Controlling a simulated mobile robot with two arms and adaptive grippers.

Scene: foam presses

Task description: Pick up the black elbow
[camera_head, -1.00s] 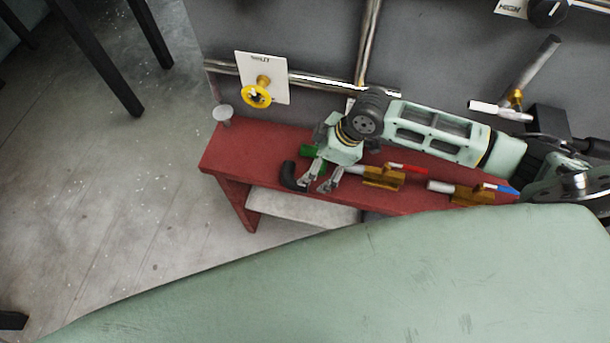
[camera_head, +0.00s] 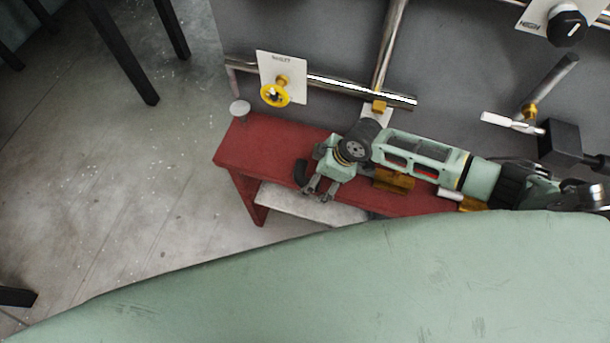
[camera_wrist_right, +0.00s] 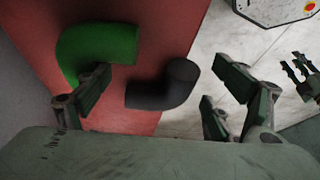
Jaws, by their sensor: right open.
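The black elbow (camera_head: 300,173) lies at the front edge of the red bench, just left of my right gripper (camera_head: 318,190). In the right wrist view the black elbow (camera_wrist_right: 163,88) lies between the spread fingers of my right gripper (camera_wrist_right: 163,68), which are open with nothing held. I cannot tell the height of the fingers above it. A green elbow (camera_wrist_right: 95,47) lies beside it, behind the left finger; my arm hides it in the head view. Dark fingers (camera_wrist_right: 303,75) at the right edge of the wrist view look like my left gripper, too small to judge.
The red bench (camera_head: 265,150) also carries brass valves (camera_head: 393,181), partly under my right arm. A grey panel behind has pipes, a yellow handwheel (camera_head: 275,93) and a black knob (camera_head: 567,28). A grey-white slab (camera_head: 305,203) sits below the bench's front. The bench's left end is mostly clear.

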